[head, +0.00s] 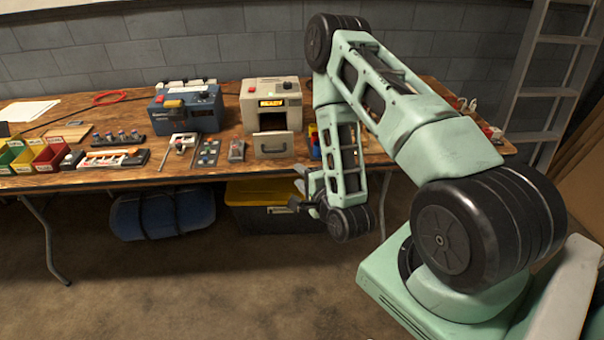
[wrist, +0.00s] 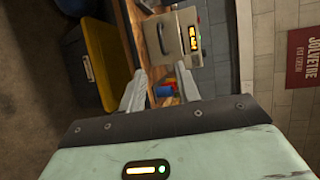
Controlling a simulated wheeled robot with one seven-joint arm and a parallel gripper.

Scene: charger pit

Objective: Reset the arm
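My arm is folded at the right of the head view, with the forearm hanging down in front of the table's front edge. My gripper (head: 303,187) is at its lower end, pointing left, just off the table edge and above the yellow bin. In the wrist view my gripper (wrist: 160,88) shows two fingers spread apart with a clear gap between them and nothing held. It is open and empty.
A wooden workbench (head: 110,178) carries a blue machine (head: 187,110), a beige charger box (head: 271,105) with its front flap down, colored bins (head: 38,155) and small parts. Under it are a yellow bin (head: 258,192) and a blue bag (head: 162,212). A ladder (head: 555,92) stands right. Floor in front is clear.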

